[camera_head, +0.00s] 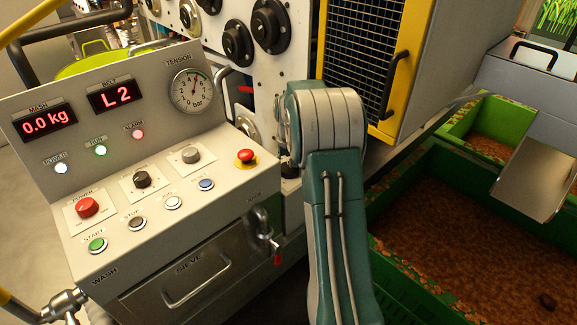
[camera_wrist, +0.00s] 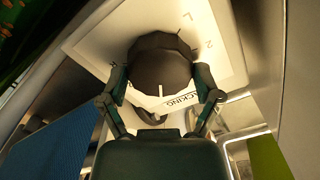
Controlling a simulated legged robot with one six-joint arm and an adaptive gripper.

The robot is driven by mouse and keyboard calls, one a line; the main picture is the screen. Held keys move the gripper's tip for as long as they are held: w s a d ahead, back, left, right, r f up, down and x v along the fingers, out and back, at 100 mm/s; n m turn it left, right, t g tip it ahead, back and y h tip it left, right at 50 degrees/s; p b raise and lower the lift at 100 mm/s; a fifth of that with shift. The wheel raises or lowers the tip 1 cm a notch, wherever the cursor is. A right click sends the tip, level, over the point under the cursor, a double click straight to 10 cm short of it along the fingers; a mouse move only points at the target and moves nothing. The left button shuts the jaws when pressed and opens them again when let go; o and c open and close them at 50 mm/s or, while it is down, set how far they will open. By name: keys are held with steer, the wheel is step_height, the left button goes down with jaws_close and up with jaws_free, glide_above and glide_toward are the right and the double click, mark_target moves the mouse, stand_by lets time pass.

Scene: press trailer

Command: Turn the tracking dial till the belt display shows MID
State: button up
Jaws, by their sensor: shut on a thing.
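The belt display (camera_head: 115,95) on the sloped panel shows L2 in red. The tracking dial (camera_wrist: 160,62) is a dark faceted knob on a white plate (camera_wrist: 95,40), seen in the wrist view. Part of its label, ending in "ACKING", and the marks L and 2 are readable on the plate. A white line on the knob faces the bottom of the picture. My gripper (camera_wrist: 161,88) is shut on the knob, one finger on its left side and one on its right. In the head view my arm hides the gripper and the dial.
The console (camera_head: 150,190) carries several buttons, knobs, a red mushroom button (camera_head: 246,157) and a tension gauge (camera_head: 191,91). A yellow-framed mesh guard (camera_head: 362,50) stands behind my arm. Green crates (camera_head: 440,165) with brown contents are on the right.

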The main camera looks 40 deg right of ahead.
steer(key=shift+s+f+m, duration=0.15)
steer(key=shift+f+m, duration=0.05)
steer(key=shift+m, duration=0.6)
steer(key=o, duration=0.9)
steer(key=shift+r, duration=0.2)
steer(key=shift+r, duration=0.25)
step_height(320, 180, up, 11)
steer(key=shift+r, duration=0.1)
